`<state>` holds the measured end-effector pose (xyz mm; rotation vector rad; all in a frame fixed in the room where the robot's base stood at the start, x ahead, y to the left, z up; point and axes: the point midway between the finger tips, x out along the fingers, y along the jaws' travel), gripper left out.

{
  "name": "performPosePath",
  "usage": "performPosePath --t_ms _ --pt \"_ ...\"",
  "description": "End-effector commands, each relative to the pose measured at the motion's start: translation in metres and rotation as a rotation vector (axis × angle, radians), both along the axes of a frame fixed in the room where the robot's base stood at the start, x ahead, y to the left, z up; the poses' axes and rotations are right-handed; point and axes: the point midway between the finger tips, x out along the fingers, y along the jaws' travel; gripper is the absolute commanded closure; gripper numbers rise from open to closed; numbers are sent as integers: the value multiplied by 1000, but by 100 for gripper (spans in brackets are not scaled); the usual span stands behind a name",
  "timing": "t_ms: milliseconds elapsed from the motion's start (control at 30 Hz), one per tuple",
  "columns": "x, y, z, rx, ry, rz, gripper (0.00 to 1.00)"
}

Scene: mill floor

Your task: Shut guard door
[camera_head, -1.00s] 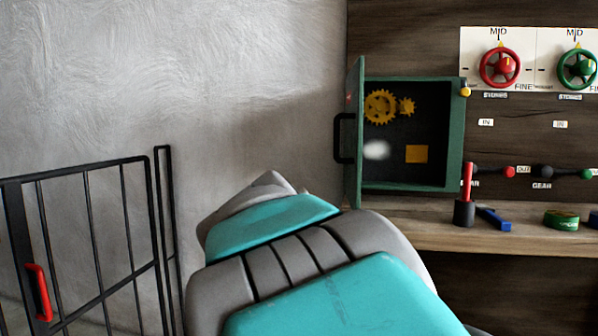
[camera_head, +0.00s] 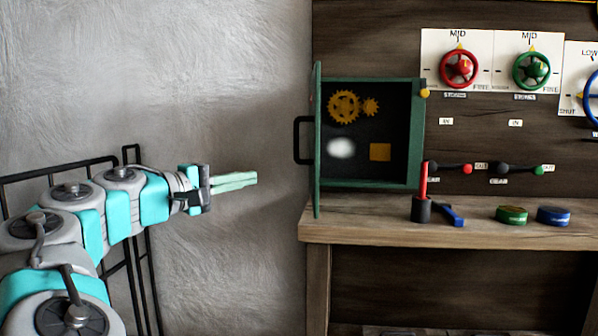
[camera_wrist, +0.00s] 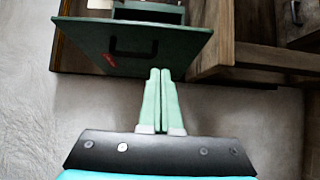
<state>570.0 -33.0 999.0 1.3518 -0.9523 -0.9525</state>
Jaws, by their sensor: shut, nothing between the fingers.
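The green guard door (camera_head: 317,140) stands open, swung out from the left side of a green box (camera_head: 415,135) on the wooden wall panel. I see it nearly edge-on in the head view, with its black handle (camera_head: 303,140) on the left. Inside the box are yellow gears and a yellow square. My gripper (camera_head: 250,181) is shut and empty, to the left of the door and a little below its handle, apart from it. In the wrist view the door's outer face (camera_wrist: 150,48) lies just beyond my fingertips (camera_wrist: 160,75).
A wooden bench (camera_head: 400,229) below the box holds a red-handled tool (camera_head: 422,195), a blue piece, a green puck (camera_head: 511,215) and a blue puck (camera_head: 553,215). Red and green handwheels are at upper right. A black fence (camera_head: 135,250) stands at left behind my arm.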

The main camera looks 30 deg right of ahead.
Motion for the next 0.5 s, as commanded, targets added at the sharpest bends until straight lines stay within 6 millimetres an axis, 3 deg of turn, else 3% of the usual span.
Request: performPosePath --t_ms 167,500 --pt "4 -16 0 -2 2 -7 100" --pt "26 -77 1 1 -1 -4 100"
